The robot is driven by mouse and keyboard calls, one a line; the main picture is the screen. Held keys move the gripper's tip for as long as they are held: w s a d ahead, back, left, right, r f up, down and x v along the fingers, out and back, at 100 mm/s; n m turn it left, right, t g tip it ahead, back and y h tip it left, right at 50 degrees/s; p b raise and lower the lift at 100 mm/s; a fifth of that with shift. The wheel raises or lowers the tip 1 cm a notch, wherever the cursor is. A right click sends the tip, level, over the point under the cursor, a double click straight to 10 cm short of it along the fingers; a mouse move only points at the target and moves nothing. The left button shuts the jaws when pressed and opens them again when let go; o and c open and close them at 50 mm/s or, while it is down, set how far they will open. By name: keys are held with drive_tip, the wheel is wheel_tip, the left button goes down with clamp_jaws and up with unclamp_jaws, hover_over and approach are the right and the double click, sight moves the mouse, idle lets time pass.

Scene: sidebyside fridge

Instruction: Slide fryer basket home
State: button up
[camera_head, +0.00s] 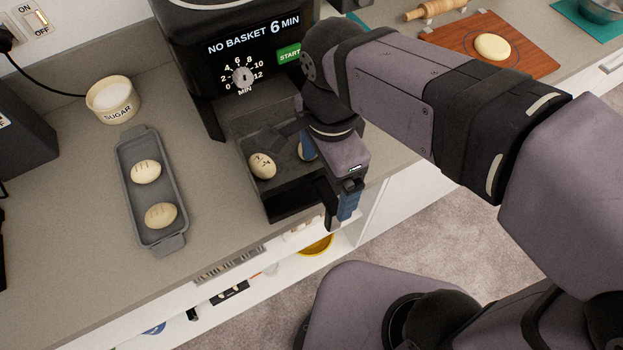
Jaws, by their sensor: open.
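The black air fryer (190,50) stands at the back of the counter. Its panel reads "NO BASKET 6 MIN", above a dial (243,77) and a green START button (289,54). The dark fryer basket (290,204) is out in front of the fryer's lower opening, near the counter's front edge. My gripper (341,212) points down at the basket's front right, open, with a blue-padded finger showing. The basket handle is hidden, so contact with it cannot be told.
A grey tray (127,158) with two scored buns stands left of the basket. A sugar bowl (112,100) is behind it. A wooden board (520,50) with dough and a rolling pin (436,9) lie at the back right.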

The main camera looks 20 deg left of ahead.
sight(326, 191)
drive_tip(key=shift+w+d+f+p, duration=0.15)
drive_tip(key=shift+f+p, duration=0.45)
drive_tip(key=shift+f, duration=2)
drive_tip(key=shift+w+r, duration=0.1)
drive_tip(key=c, duration=2.2)
drive_tip(key=shift+o, duration=0.2)
drive_tip(key=shift+r, duration=0.15)
drive_tip(key=shift+r+b, duration=0.45)
drive_tip(key=shift+r, duration=1.15)
drive_tip(key=shift+o, duration=0.3)
drive_tip(key=s+a+b, duration=0.4)
drive_tip(key=s+a, duration=0.8)
drive_tip(key=a, duration=0.1)
drive_tip(key=shift+s, duration=0.4)
